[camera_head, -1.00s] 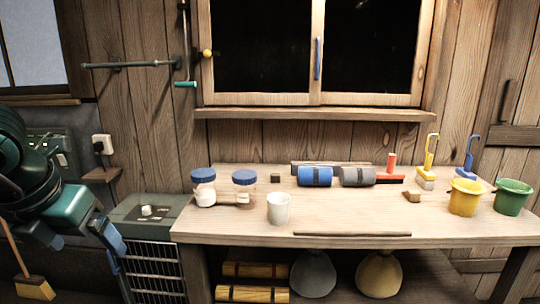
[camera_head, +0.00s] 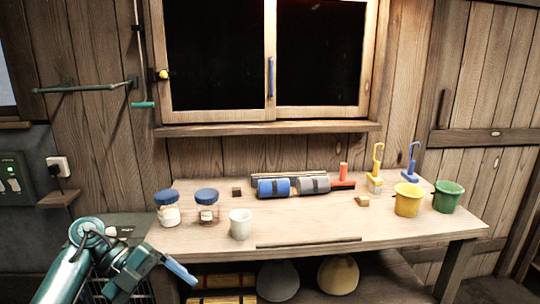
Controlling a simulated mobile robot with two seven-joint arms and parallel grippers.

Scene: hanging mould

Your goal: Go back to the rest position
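My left arm comes in at the lower left of the head view. Its gripper (camera_head: 180,271) has blue fingers and hangs in front of the left front edge of the wooden table (camera_head: 300,228), apart from the things on it. I see the fingers edge-on and cannot tell whether they are open or shut; no held thing shows. My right gripper is not in view.
On the table stand two blue-lidded jars (camera_head: 168,208), a white cup (camera_head: 240,224), blue and grey rolls (camera_head: 274,187), a yellow bucket (camera_head: 407,200) and a green bucket (camera_head: 447,197). A thin stick (camera_head: 308,242) lies along the front edge. Sacks (camera_head: 338,275) sit below.

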